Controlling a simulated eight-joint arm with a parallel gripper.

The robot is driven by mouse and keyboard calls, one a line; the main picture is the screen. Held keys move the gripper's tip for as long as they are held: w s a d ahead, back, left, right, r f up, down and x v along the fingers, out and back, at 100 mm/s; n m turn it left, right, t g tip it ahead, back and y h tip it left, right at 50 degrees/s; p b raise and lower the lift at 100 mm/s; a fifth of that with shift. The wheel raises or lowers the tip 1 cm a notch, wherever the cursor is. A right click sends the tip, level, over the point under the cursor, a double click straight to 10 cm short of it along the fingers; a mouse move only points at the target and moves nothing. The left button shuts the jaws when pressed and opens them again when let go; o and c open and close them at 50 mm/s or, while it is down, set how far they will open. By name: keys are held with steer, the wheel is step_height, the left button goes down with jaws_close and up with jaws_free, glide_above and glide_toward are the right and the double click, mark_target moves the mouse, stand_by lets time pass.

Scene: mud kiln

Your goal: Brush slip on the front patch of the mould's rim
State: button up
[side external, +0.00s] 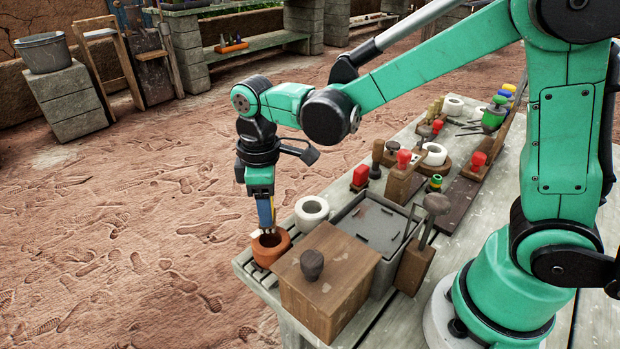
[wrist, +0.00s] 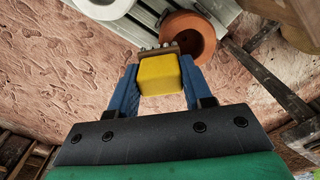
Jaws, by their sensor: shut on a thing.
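My gripper (side external: 265,212) points down over a terracotta pot (side external: 271,249) at the near left end of the bench. In the wrist view its blue fingers (wrist: 160,82) are shut on a yellow block-shaped handle (wrist: 160,72). A brown band with pale tufts at its far end makes it look like the brush. The tufts overlap the rim of the terracotta pot (wrist: 187,38); I cannot tell whether they touch it. A white ring-shaped piece (side external: 311,212), possibly a mould, stands just behind the pot. Another white ring (side external: 434,154) stands farther along the bench. I cannot tell which is the mould.
A wooden box with a dark knob (side external: 330,281) and a grey lidded bin (side external: 376,236) stand close to the right of the pot. Red-topped tools (side external: 403,160) and wooden blocks crowd the bench beyond. The earth floor to the left is open.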

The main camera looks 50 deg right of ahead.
steer(key=shift+d, duration=0.45)
steer(key=shift+r, duration=4)
